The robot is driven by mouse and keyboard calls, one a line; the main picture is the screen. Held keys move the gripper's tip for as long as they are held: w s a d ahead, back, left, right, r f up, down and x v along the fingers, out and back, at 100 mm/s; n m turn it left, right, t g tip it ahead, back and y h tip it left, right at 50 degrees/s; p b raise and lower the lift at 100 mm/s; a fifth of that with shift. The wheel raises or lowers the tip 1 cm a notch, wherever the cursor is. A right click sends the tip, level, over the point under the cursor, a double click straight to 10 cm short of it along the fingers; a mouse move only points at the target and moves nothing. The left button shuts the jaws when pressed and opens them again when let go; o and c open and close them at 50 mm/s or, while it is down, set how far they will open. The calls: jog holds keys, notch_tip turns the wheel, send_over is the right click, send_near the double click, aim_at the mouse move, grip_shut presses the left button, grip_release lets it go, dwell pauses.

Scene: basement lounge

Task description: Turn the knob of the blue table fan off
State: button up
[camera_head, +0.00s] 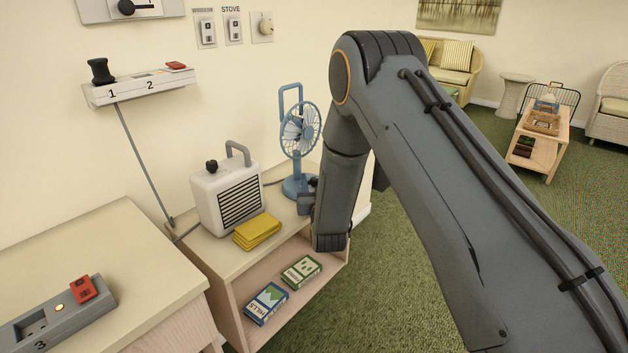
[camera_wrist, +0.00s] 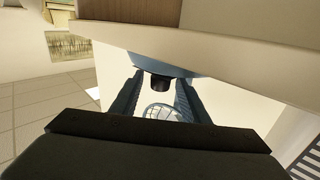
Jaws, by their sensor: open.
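The blue table fan (camera_head: 300,130) stands upright at the right end of the wooden shelf unit, its round base (camera_head: 297,187) on the top. In the wrist view, which is upside down, the fan's blue base (camera_wrist: 150,63) is at the top. A dark knob (camera_wrist: 160,83) juts from it, and the wire cage (camera_wrist: 163,112) shows below. My gripper (camera_wrist: 158,90) is open, with one finger on each side of the knob in that view; I cannot tell whether they touch it. In the head view my gripper (camera_head: 306,203) is beside the base, and the knob is hidden.
A white heater (camera_head: 226,197) and folded yellow cloth (camera_head: 257,231) are left of the fan. Two boxes (camera_head: 266,303) (camera_head: 301,271) lie on the shelf below. A numbered wall ledge (camera_head: 140,88) and grey power strip (camera_head: 60,315) are further left.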

jog(key=shift+w, duration=0.3)
jog(key=shift+a, duration=0.1)
grip_shut()
